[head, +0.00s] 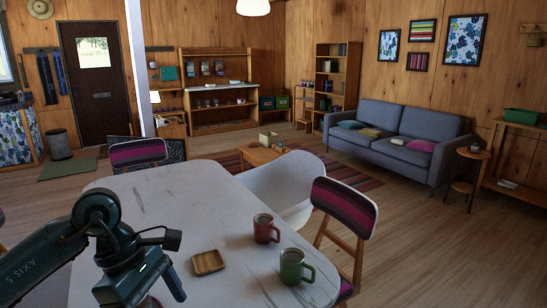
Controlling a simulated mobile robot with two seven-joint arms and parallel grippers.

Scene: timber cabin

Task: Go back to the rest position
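My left arm comes in from the lower left over the white table (190,200). Its gripper (160,283) hangs above the table's near left part, pointing down. Its fingertips are largely hidden, so I cannot tell whether it is open or shut. A small reddish round thing shows just below it at the frame's bottom edge, mostly hidden. A small square wooden tray (207,262) lies to its right. A red mug (266,229) and a green mug (295,268) stand upright further right, apart from the gripper. My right gripper is not in view.
A white chair (280,185) and a striped-back chair (343,205) stand at the table's right side; another striped chair (138,152) is at its far side. A low wooden table (258,155), a grey sofa (400,140) and shelves stand beyond. Wooden floor is open at right.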

